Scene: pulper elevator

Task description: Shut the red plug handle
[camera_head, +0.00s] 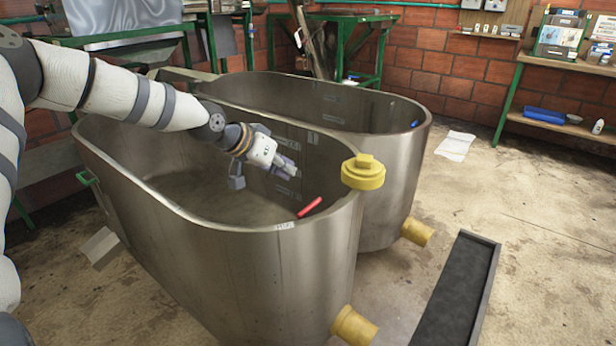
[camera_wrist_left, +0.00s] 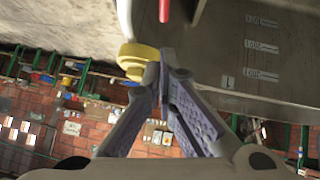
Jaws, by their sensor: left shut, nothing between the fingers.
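The red plug handle (camera_head: 309,207) is a short red bar at the front right rim of the near steel tank (camera_head: 270,270). It slants, its right end higher in the head view. Its lower parts are hidden behind the rim. In the left wrist view the red handle (camera_wrist_left: 164,10) shows at the top edge, partly cut off. My left gripper (camera_head: 290,171) is over the near tank, a little up and left of the handle in the head view, and apart from it. In the wrist view the gripper's fingertips (camera_wrist_left: 161,62) are together and empty. My right gripper is not in view.
A yellow cap (camera_head: 363,174) sits at the rim between the two tanks, close to the handle; it also shows in the left wrist view (camera_wrist_left: 135,56). The second tank (camera_head: 385,185) stands behind. Yellow outlets (camera_head: 353,326) and a dark trough (camera_head: 458,290) lie at the right.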

